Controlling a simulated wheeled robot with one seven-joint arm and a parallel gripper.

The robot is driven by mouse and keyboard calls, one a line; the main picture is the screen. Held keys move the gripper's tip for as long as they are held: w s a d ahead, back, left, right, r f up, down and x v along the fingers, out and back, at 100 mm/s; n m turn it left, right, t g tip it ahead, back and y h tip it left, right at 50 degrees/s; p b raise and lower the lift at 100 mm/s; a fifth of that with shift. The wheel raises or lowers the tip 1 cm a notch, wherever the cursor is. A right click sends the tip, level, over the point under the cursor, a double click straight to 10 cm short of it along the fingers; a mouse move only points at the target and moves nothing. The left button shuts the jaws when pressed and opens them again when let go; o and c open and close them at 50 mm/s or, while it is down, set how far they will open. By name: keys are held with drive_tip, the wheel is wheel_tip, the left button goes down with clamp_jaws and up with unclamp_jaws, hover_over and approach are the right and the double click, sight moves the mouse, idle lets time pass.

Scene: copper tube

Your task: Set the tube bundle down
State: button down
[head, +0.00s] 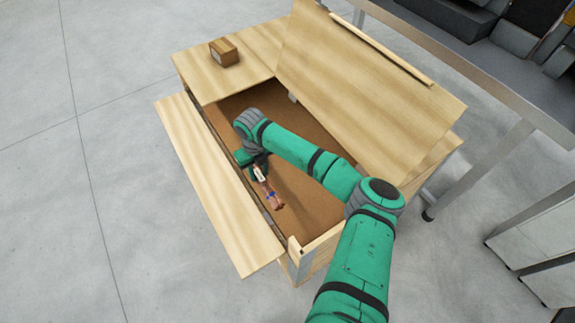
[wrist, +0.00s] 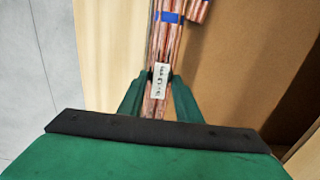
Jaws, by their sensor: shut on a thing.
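The tube bundle (head: 268,189) is a set of copper tubes with blue bands and a white tag. In the head view it is at the left side of the open wooden crate (head: 229,221), inside its opening. My gripper (head: 257,168) is shut on the bundle near the tag. In the wrist view the bundle (wrist: 167,45) runs up between the two green fingers of my gripper (wrist: 160,92), with the tag (wrist: 160,80) at the fingers. A second copper piece (wrist: 199,11) with a blue band shows at the top. I cannot tell whether the bundle touches the crate floor.
The crate's brown floor (head: 312,220) is mostly bare. A raised lid panel (head: 360,80) leans over the right side, and a flap (head: 215,185) hangs out on the left. A small brown box (head: 224,53) sits on the far top panel. A metal-framed table (head: 470,75) stands at right.

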drive_tip(key=s+d+f, duration=0.1)
drive_tip(key=d+f, duration=0.2)
drive_tip(key=d, duration=0.1)
drive_tip(key=s+d+f, duration=0.1)
drive_tip(key=d+f, duration=0.2)
drive_tip(key=d, duration=0.1)
drive_tip(key=s+d+f, duration=0.2)
drive_tip(key=d+f, duration=0.1)
drive_tip(key=d, duration=0.1)
drive_tip(key=shift+s+d+f, duration=0.1)
drive_tip(key=shift+d+f, duration=0.1)
drive_tip(key=shift+d, duration=0.15)
drive_tip(key=shift+s+d+f, duration=0.1)
drive_tip(key=shift+d+f, duration=0.05)
drive_tip(key=shift+f, duration=1.6)
drive_tip(key=c, duration=1.3)
unclamp_jaws()
drive_tip(key=shift+f, duration=0.1)
